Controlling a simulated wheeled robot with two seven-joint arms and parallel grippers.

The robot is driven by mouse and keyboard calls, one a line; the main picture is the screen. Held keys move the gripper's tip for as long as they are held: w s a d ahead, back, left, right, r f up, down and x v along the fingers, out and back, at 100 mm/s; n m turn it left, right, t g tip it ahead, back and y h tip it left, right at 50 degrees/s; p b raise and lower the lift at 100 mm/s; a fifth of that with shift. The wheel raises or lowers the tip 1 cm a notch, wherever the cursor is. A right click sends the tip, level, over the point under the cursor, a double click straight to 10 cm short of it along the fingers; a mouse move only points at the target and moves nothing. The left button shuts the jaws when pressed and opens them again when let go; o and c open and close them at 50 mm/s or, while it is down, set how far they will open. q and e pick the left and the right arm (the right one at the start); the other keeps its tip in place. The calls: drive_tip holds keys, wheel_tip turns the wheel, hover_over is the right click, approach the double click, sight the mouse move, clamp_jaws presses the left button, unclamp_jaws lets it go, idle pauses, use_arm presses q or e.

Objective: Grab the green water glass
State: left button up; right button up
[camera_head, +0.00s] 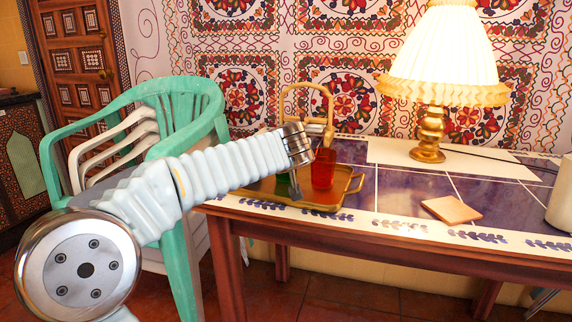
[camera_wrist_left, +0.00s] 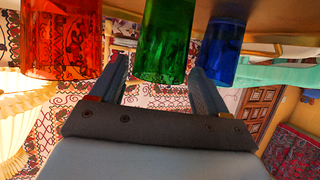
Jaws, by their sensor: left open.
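The green glass (camera_wrist_left: 165,40) stands between a red glass (camera_wrist_left: 62,42) and a blue glass (camera_wrist_left: 222,45) in the left wrist view, which is upside down. My left gripper (camera_wrist_left: 159,72) is open, with a fingertip on each side of the green glass. I cannot tell whether either finger touches it. In the head view, my left gripper hangs over the tray and hides most of the green glass (camera_head: 284,183). The red glass (camera_head: 323,169) stands to its right on the tray. The blue glass is hidden there. My right gripper is not in view.
The golden tray (camera_head: 350,187) has a tall arched handle (camera_head: 307,87) and rests on the tiled table (camera_head: 395,190). A lit lamp (camera_head: 431,140) and a flat tan square (camera_head: 451,209) are to the right. A green chair (camera_head: 185,120) stands behind my left arm.

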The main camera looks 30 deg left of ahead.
use_arm(q)
drive_tip(key=x, duration=0.3)
drive_tip(key=shift+w+a, duration=0.15)
drive_tip(key=shift+w, duration=0.05)
drive_tip(key=shift+r, duration=0.1)
drive_tip(key=c, duration=0.8)
